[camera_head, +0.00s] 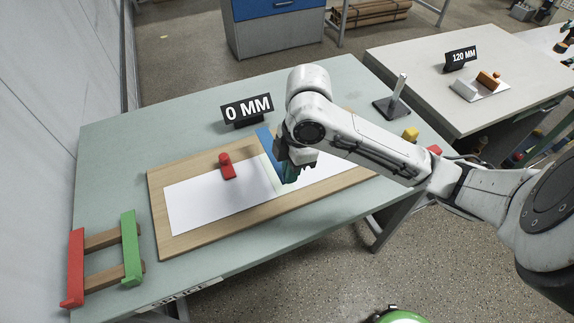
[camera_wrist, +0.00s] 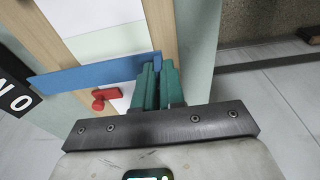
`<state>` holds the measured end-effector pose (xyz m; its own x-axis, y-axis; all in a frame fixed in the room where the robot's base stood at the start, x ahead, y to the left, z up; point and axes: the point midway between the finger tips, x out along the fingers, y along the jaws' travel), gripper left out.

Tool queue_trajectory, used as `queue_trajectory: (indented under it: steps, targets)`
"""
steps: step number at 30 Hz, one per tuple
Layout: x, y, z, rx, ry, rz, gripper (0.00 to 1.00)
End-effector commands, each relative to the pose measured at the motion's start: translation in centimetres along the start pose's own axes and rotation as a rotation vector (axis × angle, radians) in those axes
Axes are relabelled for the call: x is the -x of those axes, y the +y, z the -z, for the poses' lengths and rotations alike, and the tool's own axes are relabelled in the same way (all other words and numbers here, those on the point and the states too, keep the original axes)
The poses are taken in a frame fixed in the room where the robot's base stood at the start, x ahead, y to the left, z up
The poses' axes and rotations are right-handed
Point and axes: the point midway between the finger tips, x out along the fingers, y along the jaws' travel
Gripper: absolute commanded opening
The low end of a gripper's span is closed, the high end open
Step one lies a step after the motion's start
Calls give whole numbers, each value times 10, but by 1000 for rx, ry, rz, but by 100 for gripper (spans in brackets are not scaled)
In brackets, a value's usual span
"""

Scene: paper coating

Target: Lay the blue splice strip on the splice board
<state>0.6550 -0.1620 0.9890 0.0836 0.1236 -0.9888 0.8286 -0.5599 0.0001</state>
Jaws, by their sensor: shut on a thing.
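The blue splice strip (camera_head: 265,136) shows in the head view above the middle of the wooden splice board (camera_head: 158,205), partly hidden by my gripper (camera_head: 289,175). In the wrist view the strip (camera_wrist: 85,74) runs left from the green fingers of my gripper (camera_wrist: 158,68), which are shut on its right end. It crosses over the board (camera_wrist: 160,25) and past its far edge. I cannot tell whether the strip touches the board. White paper lies on both halves of the board, with a pale greenish band (camera_head: 271,172) between them, beside the strip.
A red knobbed piece (camera_head: 228,167) sits on the left paper. A red and green rack (camera_head: 104,255) stands at the table's front left. A "0 MM" sign (camera_head: 247,110) stands behind the board. A post on a dark base (camera_head: 392,107) stands back right.

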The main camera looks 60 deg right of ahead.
Motion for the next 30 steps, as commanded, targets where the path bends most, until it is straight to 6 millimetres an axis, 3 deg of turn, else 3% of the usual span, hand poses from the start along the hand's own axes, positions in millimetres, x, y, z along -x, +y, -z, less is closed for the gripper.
queue_trajectory:
  steps: [11,30]
  targets:
    - [-8,0,-3,0,-1,8,0]
    - [-60,0,-11,0,-1,8,0]
